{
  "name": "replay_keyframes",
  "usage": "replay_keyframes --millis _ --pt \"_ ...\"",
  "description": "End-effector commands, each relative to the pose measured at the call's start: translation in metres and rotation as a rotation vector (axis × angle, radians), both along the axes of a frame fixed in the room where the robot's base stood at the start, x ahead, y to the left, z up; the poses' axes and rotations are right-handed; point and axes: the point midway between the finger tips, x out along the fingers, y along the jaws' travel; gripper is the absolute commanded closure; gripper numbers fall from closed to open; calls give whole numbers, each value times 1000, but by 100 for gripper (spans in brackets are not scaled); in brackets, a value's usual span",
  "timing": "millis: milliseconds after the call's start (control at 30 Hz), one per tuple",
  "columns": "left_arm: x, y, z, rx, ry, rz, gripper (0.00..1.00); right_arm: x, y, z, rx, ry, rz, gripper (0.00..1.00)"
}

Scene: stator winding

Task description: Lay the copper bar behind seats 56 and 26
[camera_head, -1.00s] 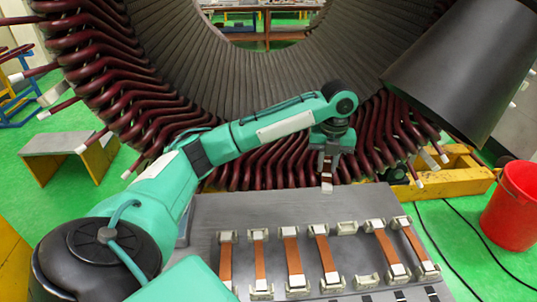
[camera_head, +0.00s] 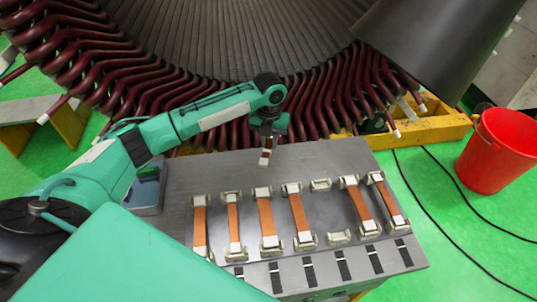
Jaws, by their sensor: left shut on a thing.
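My left gripper (camera_head: 268,138) is above the far edge of the grey table, in front of the stator. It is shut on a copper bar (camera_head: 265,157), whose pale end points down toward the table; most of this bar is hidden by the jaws. Several other copper bars (camera_head: 265,215) lie in a row on the table, each with its pale ends in a far and a near seat. One far seat (camera_head: 320,185) and one near seat (camera_head: 338,237) are empty. Seat numbers cannot be read. My right gripper is not in view.
The grey table (camera_head: 225,172) has clear surface behind the far seats. Dark labels (camera_head: 308,275) line its front face. The stator's dark red coil ends (camera_head: 120,75) rise behind. A blue-grey tray (camera_head: 150,188) lies at the left, and a red bucket (camera_head: 492,150) stands at the right.

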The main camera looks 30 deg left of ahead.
Motion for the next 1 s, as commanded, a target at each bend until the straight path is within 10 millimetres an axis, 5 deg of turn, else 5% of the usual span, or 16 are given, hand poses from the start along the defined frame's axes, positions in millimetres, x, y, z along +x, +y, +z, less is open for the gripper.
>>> replay_keyframes --millis 600,1000 --pt "0 0 -78 -1 1 2 100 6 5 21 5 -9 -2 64" --pt "0 0 -87 -2 -1 0 100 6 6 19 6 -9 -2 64"
